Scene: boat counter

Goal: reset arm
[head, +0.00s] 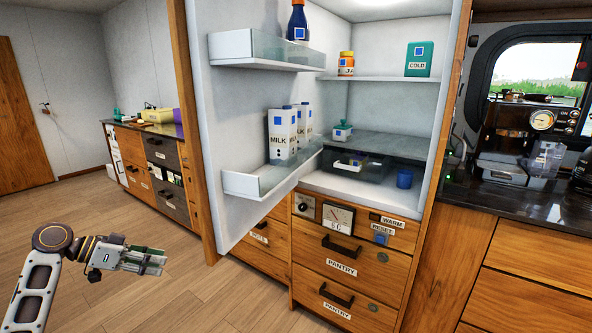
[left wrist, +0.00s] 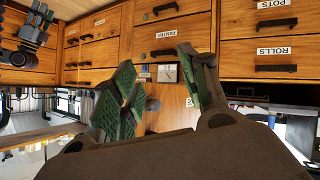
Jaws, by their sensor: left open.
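My left gripper (head: 145,262) is at the lower left of the head view, over the wooden floor and well apart from the fridge and drawers. It points to the right, and its green-padded fingers look empty. In the left wrist view the left gripper (left wrist: 160,90) shows its two fingers spread, with nothing between them but drawer fronts behind. That view is upside down. My right gripper does not show in the head view.
The fridge door (head: 228,135) stands open, its racks holding milk cartons (head: 284,132) and a blue bottle (head: 298,22). Pantry drawers (head: 342,265) below are shut. A low cabinet (head: 150,160) stands at the back left. Floor around the left gripper is clear.

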